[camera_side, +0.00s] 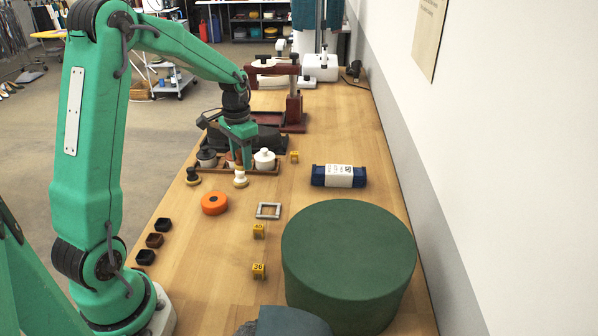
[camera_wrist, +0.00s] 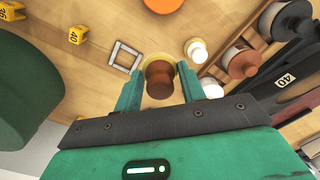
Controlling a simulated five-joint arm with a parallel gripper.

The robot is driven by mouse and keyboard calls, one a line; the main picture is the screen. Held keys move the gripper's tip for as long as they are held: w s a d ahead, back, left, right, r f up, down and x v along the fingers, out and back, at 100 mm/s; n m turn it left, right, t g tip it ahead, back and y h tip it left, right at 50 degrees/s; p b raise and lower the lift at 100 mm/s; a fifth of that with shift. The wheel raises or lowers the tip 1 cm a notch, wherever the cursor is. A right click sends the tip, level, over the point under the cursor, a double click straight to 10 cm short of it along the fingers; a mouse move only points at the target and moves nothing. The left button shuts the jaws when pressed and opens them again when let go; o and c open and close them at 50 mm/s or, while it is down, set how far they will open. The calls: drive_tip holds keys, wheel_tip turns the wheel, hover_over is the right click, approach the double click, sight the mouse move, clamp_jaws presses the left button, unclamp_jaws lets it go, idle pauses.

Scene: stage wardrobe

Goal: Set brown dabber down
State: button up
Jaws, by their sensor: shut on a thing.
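The brown dabber (camera_wrist: 159,78) shows in the wrist view, with a round brown knob and a pale yellowish base. My gripper (camera_wrist: 160,82) is shut on it, with one green finger on each side. In the side view my gripper (camera_side: 240,161) points down over the wooden table by the jar tray; the dabber cannot be made out clearly there. I cannot tell whether its base touches the table. A white dabber (camera_side: 240,179) stands nearby on the table, also in the wrist view (camera_wrist: 196,50). A black dabber (camera_side: 193,177) stands to its left.
A brown tray (camera_side: 262,171) holds a white jar (camera_side: 264,157), a dark jar (camera_side: 207,157) and a brown jar (camera_wrist: 240,62).

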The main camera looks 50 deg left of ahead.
drive_tip(key=w+d, duration=0.7)
drive_tip(key=d, duration=0.4)
drive_tip(key=w+d, duration=0.8)
drive_tip(key=d, duration=0.3)
drive_tip(key=shift+s+d+f, duration=0.1)
drive_tip(key=shift+f, duration=2.6)
drive_tip(key=shift+s+d+f, duration=0.1)
drive_tip(key=shift+f, duration=2.6)
drive_tip(key=shift+f, duration=0.1)
drive_tip(key=o, duration=0.9)
drive_tip(key=shift+o, duration=0.3)
wheel_tip(320, 180, up, 12)
